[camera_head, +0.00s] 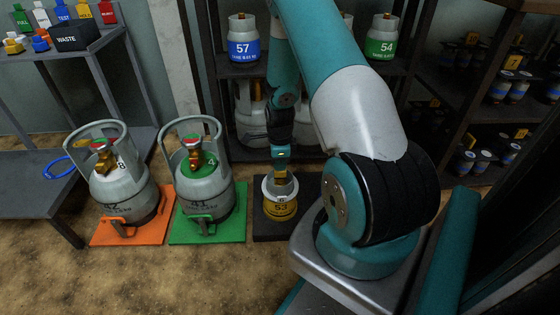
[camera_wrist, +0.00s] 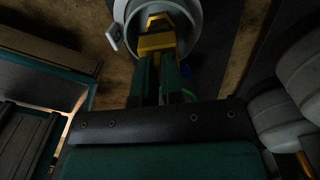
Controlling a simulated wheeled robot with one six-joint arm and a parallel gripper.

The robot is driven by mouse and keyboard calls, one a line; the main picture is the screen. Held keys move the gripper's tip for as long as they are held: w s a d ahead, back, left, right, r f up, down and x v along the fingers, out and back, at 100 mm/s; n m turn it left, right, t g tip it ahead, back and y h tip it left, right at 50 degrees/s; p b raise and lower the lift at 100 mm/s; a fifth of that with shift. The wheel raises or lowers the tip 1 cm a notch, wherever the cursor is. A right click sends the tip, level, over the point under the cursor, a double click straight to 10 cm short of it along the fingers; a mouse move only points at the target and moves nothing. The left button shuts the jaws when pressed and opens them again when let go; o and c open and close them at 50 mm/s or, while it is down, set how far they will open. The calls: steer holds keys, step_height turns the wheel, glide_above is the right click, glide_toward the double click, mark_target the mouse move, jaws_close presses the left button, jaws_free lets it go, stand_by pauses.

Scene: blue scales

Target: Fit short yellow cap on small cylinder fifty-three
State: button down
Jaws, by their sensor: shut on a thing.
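The small cylinder fifty-three (camera_head: 281,209), white-grey with a yellow band, stands upright on a black mat (camera_head: 266,231). My gripper (camera_head: 281,156) is above it, pointing down. In the wrist view my gripper (camera_wrist: 163,60) is shut on a yellow cap (camera_wrist: 156,42), which lies within the outline of the cylinder's round collar (camera_wrist: 190,20). The cap's lower part and the cylinder's valve are hidden, so I cannot tell whether the cap touches the valve.
Two larger grey cylinders, one (camera_head: 203,185) on a green mat (camera_head: 238,222) and one (camera_head: 122,185) on an orange mat (camera_head: 155,226), stand to the left. Shelves with cylinder fifty-seven (camera_head: 243,50) and cylinder fifty-four (camera_head: 381,48) stand behind. A table with caps and a waste bin (camera_head: 77,36) is at upper left.

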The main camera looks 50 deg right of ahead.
steer(key=shift+f+b, duration=0.5)
steer(key=shift+f, duration=0.7)
steer(key=c, duration=1.2)
jaws_free()
steer(key=shift+o, duration=0.2)
step_height(320, 180, up, 18)
steer(key=p, duration=0.9)
steer(key=shift+f, duration=0.25)
